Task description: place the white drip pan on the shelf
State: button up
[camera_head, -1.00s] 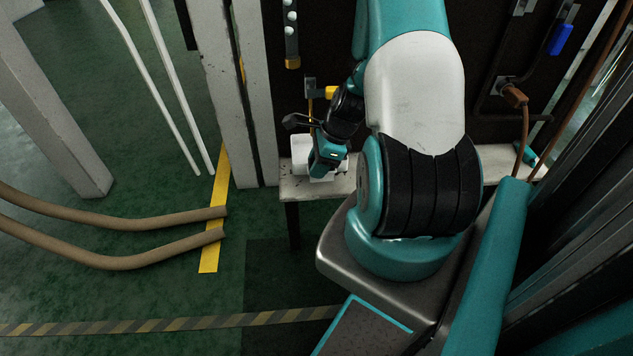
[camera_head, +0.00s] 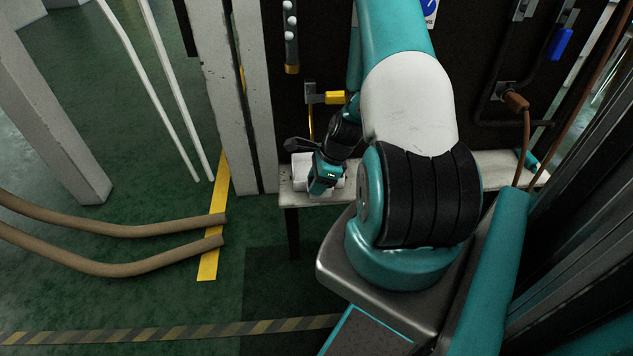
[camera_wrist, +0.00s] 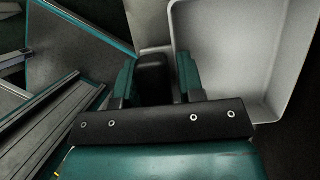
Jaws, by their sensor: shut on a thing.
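The white drip pan (camera_head: 301,172) is mostly hidden behind my gripper (camera_head: 325,184) in the head view. It appears over the left end of the pale shelf (camera_head: 512,168); I cannot tell whether it touches the surface. In the wrist view the pan (camera_wrist: 238,50) fills the upper right, with its hollow inside and raised rim showing. My gripper (camera_wrist: 157,78) is shut on the drip pan near its left edge. The exact contact between fingers and pan is hidden.
A dark panel with a yellow fitting (camera_head: 334,97) stands behind the shelf. A worn white post (camera_head: 228,90) is close to its left end. Brown hoses (camera_head: 130,230) lie on the green floor at left. A brown cable (camera_head: 525,140) hangs at right.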

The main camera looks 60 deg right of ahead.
jog(key=o, duration=1)
jog(key=shift+r, duration=0.1)
jog(key=p+v, duration=0.2)
jog(key=v, duration=1)
jog(key=w+a+r+n+g+y, duration=0.1)
jog(key=w+a+r+n, duration=0.3)
jog(key=a+r+n, duration=0.5)
jog(key=w+a+r+n, duration=0.3)
jog(key=a+r+n, duration=0.3)
jog(key=a, duration=0.5)
jog(key=s+a+r+n, duration=0.3)
jog(key=s+a+n, duration=0.1)
jog(key=a+n, duration=0.2)
jog(key=s+a+r+n+g, duration=0.1)
jog(key=s+a+r+n, duration=0.2)
jog(key=s+a+n, duration=0.2)
jog(key=s+a+r+n+g, duration=0.1)
jog(key=s+a+r+n, duration=0.2)
jog(key=a+n, duration=0.4)
jog(key=shift+s+n, duration=0.75)
jog(key=shift+n, duration=0.25)
